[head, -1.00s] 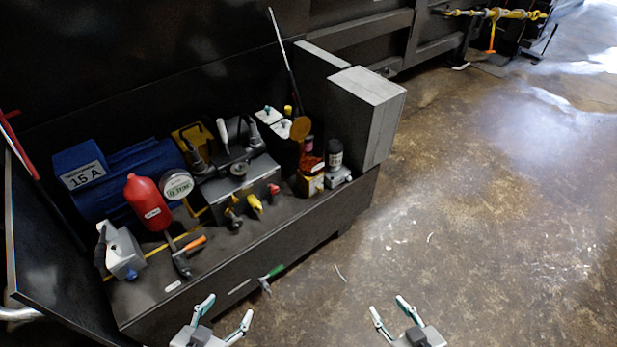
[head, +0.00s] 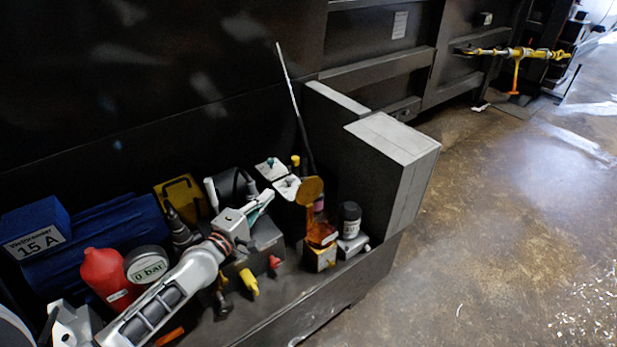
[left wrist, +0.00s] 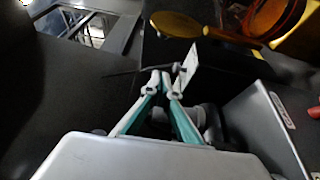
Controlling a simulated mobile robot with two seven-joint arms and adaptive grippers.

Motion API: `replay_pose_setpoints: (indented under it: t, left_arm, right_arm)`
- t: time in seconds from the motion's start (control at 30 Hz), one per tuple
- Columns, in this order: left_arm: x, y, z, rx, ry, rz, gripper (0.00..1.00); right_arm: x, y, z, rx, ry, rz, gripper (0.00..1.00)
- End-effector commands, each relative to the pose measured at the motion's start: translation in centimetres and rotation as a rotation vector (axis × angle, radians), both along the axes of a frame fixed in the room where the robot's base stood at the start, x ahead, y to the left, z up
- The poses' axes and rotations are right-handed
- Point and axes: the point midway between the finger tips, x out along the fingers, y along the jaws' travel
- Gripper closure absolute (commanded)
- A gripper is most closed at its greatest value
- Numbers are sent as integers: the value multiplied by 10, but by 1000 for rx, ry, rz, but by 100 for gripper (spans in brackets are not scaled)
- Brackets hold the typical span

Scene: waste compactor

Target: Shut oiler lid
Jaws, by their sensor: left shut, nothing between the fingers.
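The oiler (head: 321,236) is a small amber cup on a yellow block near the right end of the dark bench. Its round orange-yellow lid (head: 311,190) stands open, raised above the cup. In the left wrist view the lid (left wrist: 176,24) shows at the top, with the amber cup (left wrist: 270,16) to its right. My left gripper (head: 264,202) is shut and empty, left of the lid and apart from it in the head view. Its closed fingers (left wrist: 160,78) point toward the lid in the wrist view. My right gripper is out of view.
A dark bottle (head: 350,220) stands close right of the oiler, before a tall grey box (head: 390,160). White-topped items (head: 287,188) stand behind my gripper. A thin rod (head: 293,105) rises behind the lid. A red bottle (head: 105,275) and round tin (head: 146,264) are at left.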

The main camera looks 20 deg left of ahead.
Motion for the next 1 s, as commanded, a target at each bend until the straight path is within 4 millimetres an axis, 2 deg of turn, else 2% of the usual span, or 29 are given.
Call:
replay_pose_setpoints:
  t: [0.17,0.5,0.77,0.8,0.87,1.0]
  left_arm:
    - [15,0,3,-22,-2,5,100]
    - [69,-15,-1,-19,1,3,100]
    - [102,-23,-1,-16,1,3,100]
    - [96,-30,3,-19,1,1,100]
    - [92,-36,6,-21,-3,1,100]
    - [84,-47,6,-18,-4,3,100]
  right_arm:
    - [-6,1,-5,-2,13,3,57]
    - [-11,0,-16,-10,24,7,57]
    - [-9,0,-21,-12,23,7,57]
    - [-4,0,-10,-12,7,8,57]
    - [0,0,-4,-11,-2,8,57]
    - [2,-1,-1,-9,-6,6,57]
